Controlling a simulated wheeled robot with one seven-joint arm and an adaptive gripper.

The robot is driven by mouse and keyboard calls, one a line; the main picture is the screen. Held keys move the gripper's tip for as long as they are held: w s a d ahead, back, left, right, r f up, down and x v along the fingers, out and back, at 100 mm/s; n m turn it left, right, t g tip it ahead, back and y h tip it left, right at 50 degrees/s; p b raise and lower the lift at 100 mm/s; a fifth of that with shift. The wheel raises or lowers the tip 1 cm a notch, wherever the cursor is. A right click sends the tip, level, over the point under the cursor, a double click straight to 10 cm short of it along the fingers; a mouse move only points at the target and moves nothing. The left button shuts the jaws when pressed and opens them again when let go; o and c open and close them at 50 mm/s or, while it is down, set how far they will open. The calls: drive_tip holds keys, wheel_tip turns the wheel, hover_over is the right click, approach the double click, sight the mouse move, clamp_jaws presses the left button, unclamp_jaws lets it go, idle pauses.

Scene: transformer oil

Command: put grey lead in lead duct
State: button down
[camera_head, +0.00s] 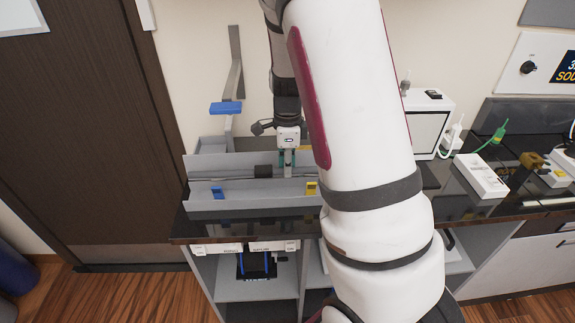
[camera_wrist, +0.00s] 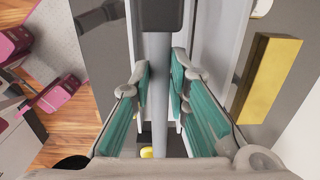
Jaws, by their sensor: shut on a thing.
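The grey lead (camera_wrist: 159,100) runs lengthwise between the teal finger pads of my gripper (camera_wrist: 160,72) in the wrist view. My gripper (camera_head: 288,168) is shut on it, pointing down over the right part of the grey lead duct (camera_head: 245,201). In the head view the lead shows as a thin dark line along the duct, beside a black block (camera_head: 263,171). I cannot tell whether the lead rests on the duct floor. My arm hides the duct's right end.
A blue clip (camera_head: 218,192) and a yellow clip (camera_head: 311,188) sit on the duct's front wall. A blue piece (camera_head: 225,108) is on a grey upright behind. A white instrument (camera_head: 428,125) and a white strip (camera_head: 482,176) stand to the right on the black counter.

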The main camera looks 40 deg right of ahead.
sight(287, 195)
drive_tip(key=shift+f+b, duration=1.85)
drive_tip(key=shift+f, duration=2.15)
drive_tip(key=shift+f, duration=0.25)
drive_tip(key=c, duration=1.5)
unclamp_jaws()
drive_tip(key=shift+o, duration=0.2)
drive_tip(key=shift+r, duration=0.1)
wheel_tip(287, 195, up, 12)
drive_tip(key=shift+f, duration=0.1)
